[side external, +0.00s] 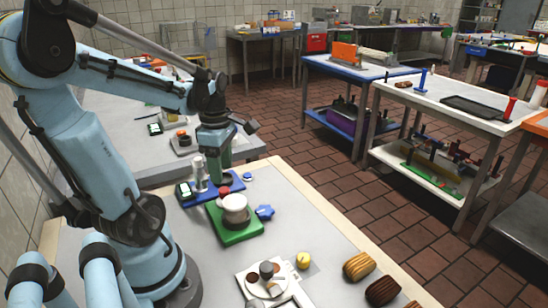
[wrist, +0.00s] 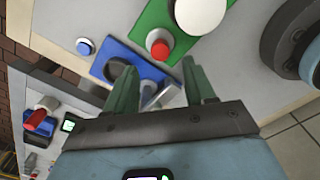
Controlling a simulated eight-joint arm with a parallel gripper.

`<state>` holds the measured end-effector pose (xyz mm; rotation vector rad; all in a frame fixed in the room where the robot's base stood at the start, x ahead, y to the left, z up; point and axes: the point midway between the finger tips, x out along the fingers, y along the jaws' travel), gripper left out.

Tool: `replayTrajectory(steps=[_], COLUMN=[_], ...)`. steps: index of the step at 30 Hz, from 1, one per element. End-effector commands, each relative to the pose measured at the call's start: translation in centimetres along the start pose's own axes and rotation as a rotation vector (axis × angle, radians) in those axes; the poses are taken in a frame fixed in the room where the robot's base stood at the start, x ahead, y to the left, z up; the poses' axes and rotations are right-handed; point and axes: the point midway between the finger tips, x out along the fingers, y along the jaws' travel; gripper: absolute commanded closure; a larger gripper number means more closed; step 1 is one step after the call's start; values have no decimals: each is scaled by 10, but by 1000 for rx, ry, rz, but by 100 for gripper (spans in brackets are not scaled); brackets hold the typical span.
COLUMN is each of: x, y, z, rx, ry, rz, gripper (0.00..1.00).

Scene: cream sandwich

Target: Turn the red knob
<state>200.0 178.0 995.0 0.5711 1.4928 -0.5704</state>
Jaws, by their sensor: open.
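The red knob (wrist: 158,48) has a pale collar and sits at the edge of the green board (wrist: 152,18), beside the blue board (wrist: 112,58). It also shows in the side external view as a small red cap (side external: 224,191), partly in front of the blue board. My gripper (wrist: 157,66) is open and empty. In the wrist view the knob lies just beyond the gap between its two green fingertips. In the side external view my gripper (side external: 214,178) points down over the blue board, close to the knob; contact cannot be told.
A white round part (side external: 235,204) stands on the green board. A metal post (side external: 199,174) and a small display (side external: 184,190) stand on the blue board.

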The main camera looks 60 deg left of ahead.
Motion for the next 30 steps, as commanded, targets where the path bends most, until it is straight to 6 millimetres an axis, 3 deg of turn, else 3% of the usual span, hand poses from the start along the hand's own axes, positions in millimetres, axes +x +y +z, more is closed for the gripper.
replayTrajectory(steps=[15, 29, 30], x=[51, 57, 57], y=[0, 0, 0], z=[0, 0, 0], rx=[1, 1, 1], ry=[0, 0, 0], rz=[1, 1, 1], gripper=[46, 46, 50])
